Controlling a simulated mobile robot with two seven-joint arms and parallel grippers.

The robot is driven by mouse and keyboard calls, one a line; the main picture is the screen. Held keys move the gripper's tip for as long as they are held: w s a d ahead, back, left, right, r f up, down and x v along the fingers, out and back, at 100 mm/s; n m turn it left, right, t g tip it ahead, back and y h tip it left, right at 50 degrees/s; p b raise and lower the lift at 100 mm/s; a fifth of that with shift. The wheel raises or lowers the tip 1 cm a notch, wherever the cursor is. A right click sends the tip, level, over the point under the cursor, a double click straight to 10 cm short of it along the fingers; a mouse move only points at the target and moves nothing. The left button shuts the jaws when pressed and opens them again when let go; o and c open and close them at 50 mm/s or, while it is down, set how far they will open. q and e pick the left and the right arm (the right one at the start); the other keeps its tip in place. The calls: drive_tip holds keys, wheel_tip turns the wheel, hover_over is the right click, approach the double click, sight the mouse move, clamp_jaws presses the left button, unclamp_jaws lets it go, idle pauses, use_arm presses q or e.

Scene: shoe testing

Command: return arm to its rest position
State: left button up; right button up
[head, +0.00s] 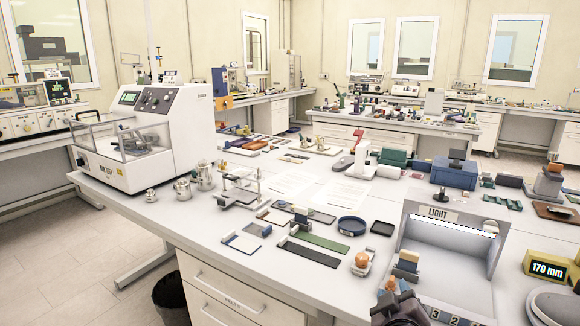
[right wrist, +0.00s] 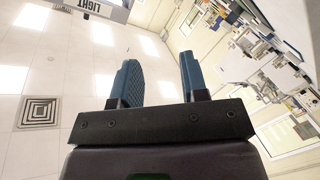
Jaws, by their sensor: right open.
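My right gripper (head: 398,296) is low in the head view, in front of the light box (head: 447,240), and only a small dark part of it shows there. In the right wrist view its two blue fingers (right wrist: 158,82) stand wide apart with nothing between them. That view looks up past the fingers at the ceiling. My left gripper is not in the head view.
The white table (head: 190,222) is crowded with sample strips, a blue round dish (head: 351,225) and a yellow 170 mm display (head: 547,268). A white test machine (head: 150,135) stands at the left. The light box sign shows in the wrist view (right wrist: 97,7).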

drive_tip(key=s+d+f+m+g+y, duration=0.2)
drive_tip(key=s+d+f, duration=0.1)
drive_tip(key=s+f, duration=0.8)
drive_tip(key=s+d+f+m+g+y, duration=0.1)
drive_tip(key=s+d+f+m+g, duration=0.1)
drive_tip(key=s+f, duration=1)
drive_tip(key=s, duration=0.2)
drive_tip(key=shift+s+d+g+y, duration=0.35)
drive_tip(key=shift+d+g+y, duration=0.05)
